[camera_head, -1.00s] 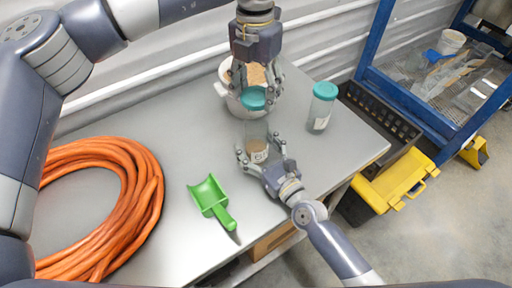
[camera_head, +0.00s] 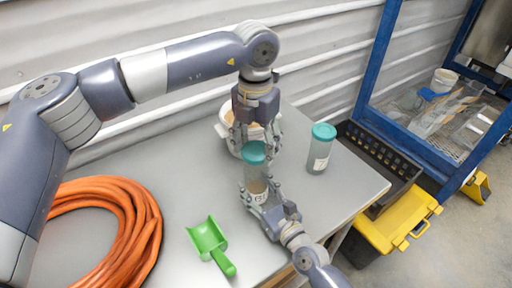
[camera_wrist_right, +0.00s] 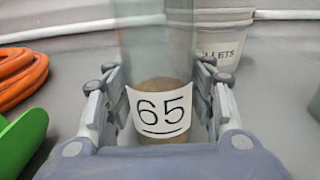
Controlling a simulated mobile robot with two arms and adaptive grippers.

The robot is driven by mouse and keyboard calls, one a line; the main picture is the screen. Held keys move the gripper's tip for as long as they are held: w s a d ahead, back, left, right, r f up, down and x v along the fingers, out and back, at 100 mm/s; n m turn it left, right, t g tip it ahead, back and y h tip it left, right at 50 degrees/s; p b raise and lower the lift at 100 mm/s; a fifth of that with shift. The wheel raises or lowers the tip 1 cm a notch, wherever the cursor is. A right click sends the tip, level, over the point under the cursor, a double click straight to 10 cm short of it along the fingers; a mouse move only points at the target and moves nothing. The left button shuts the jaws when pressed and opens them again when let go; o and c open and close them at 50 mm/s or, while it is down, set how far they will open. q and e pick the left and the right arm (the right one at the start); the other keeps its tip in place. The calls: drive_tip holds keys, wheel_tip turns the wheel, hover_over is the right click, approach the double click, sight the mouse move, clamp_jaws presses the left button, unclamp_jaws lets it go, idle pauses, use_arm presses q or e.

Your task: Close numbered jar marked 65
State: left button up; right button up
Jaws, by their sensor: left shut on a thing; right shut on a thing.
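The clear jar marked 65 (camera_head: 257,174) stands upright over the table with brown material in its bottom. Its white label reads 65 in the right wrist view (camera_wrist_right: 160,108). My right gripper (camera_head: 258,196) is shut around its lower part. A teal lid (camera_head: 253,153) is at the jar's mouth, with no clear gap between them in the head view. My left gripper (camera_head: 254,147) points down from above and is shut on this lid. The jar's top and lid are outside the right wrist view, so I cannot tell whether the lid is seated.
A second teal-lidded jar (camera_head: 320,150) stands to the right. A white bucket (camera_head: 228,137) of pellets is behind my left gripper. A green scoop (camera_head: 209,240) and orange hose coil (camera_head: 140,215) lie left on the grey table (camera_head: 180,180). A black crate (camera_head: 380,150) sits beyond the right edge.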

sight(256, 150)
use_arm(q)
drive_tip(key=shift+f, duration=0.65)
drive_tip(key=shift+f, duration=0.15)
drive_tip(key=shift+f, duration=0.75)
drive_tip(key=shift+f, duration=0.6)
